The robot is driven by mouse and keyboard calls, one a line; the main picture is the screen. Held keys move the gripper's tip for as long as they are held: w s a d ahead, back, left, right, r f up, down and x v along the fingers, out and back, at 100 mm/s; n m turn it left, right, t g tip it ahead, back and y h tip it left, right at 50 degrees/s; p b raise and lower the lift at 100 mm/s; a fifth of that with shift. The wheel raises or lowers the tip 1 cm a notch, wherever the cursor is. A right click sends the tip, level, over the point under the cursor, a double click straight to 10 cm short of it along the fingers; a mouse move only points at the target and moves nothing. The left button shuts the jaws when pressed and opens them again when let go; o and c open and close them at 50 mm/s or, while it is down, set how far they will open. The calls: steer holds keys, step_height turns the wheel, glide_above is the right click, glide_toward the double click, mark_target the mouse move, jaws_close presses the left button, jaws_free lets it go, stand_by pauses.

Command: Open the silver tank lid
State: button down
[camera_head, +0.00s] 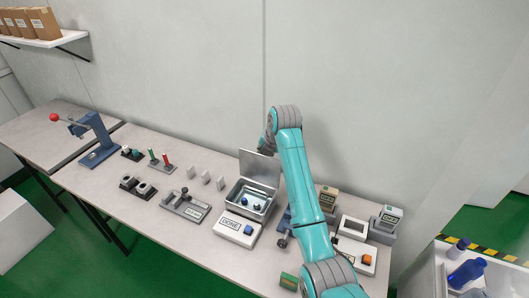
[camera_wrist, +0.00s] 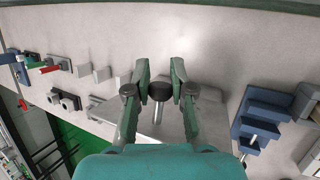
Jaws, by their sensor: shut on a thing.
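The silver tank (camera_head: 232,197) stands on the table left of my arm. Its lid (camera_head: 258,165) is raised, tilted up steeply at the tank's back edge, and the inside with small dark and blue items shows. My gripper (camera_wrist: 160,76) is at the far side of the lid, hidden behind my arm and the lid in the head view. In the wrist view its two fingers are closed on either side of a dark round knob (camera_wrist: 158,91) on a silver stem. A grey surface beneath the knob appears to be the lid's outside.
A grey clamp fixture (camera_head: 185,205) and small upright plates (camera_head: 206,177) are to the left. Blue fixtures (camera_wrist: 262,115) and boxes (camera_head: 328,196) are to the right.

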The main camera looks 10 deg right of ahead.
steer(key=shift+d+f, duration=0.15)
steer(key=shift+f, duration=0.1)
steer(key=c, duration=1)
jaws_free()
steer(key=shift+r, duration=0.2)
steer(key=shift+v, duration=5.9)
steer(key=shift+s, duration=0.15)
